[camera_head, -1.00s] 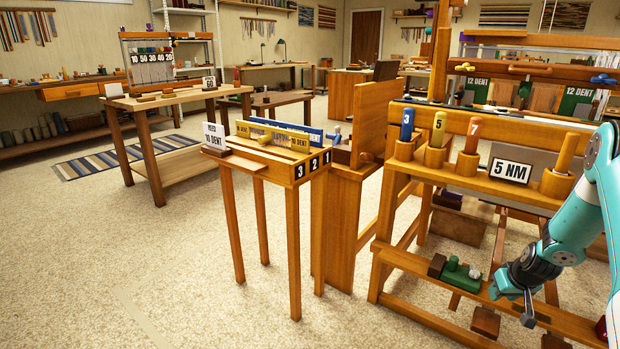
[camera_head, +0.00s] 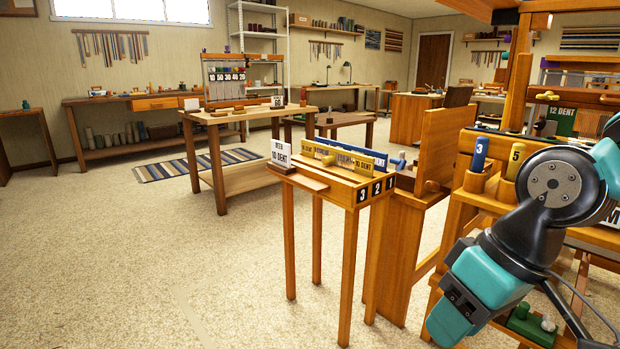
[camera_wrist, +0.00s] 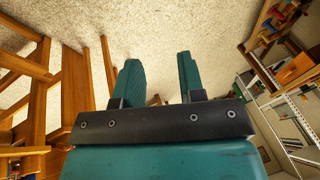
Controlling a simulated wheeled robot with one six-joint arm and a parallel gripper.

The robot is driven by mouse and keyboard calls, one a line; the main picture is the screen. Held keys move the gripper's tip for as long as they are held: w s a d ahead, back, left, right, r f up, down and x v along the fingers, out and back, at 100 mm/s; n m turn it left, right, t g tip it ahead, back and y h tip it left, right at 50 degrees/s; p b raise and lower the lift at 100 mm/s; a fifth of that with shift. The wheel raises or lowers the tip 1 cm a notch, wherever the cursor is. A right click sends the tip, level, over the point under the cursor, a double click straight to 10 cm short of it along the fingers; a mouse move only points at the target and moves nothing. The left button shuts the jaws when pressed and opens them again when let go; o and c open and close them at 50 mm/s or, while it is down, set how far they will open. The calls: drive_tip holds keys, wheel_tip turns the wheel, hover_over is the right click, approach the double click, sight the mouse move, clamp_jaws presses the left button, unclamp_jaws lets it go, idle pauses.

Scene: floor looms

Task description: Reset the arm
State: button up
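My arm shows at the right of the head view, with its teal and black wrist close to the camera in front of the loom frame. In the wrist view my gripper (camera_wrist: 160,80) has its two teal fingers apart, with nothing between them but floor and bits of wood far behind. The fingertips are hard to make out in the head view. A small stand (camera_head: 350,187) with reeds and slots marked 3, 2 and 1 stands left of my arm, apart from it.
The loom (camera_head: 448,206) is close by my arm, with blue (camera_head: 480,153) and yellow (camera_head: 515,160) handled tools in holders. A green object (camera_head: 530,324) lies on its low shelf. A wooden table (camera_head: 228,118) stands farther back. The carpet (camera_head: 130,260) at left is open.

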drive_tip(key=s+a+r+n+g, duration=0.1)
drive_tip(key=s+a+n, duration=0.1)
drive_tip(key=s, duration=0.5)
wheel_tip(320, 180, up, 31)
drive_tip(key=p, duration=3.1)
drive_tip(key=shift+r+m, duration=0.15)
drive_tip(key=shift+m, duration=0.15)
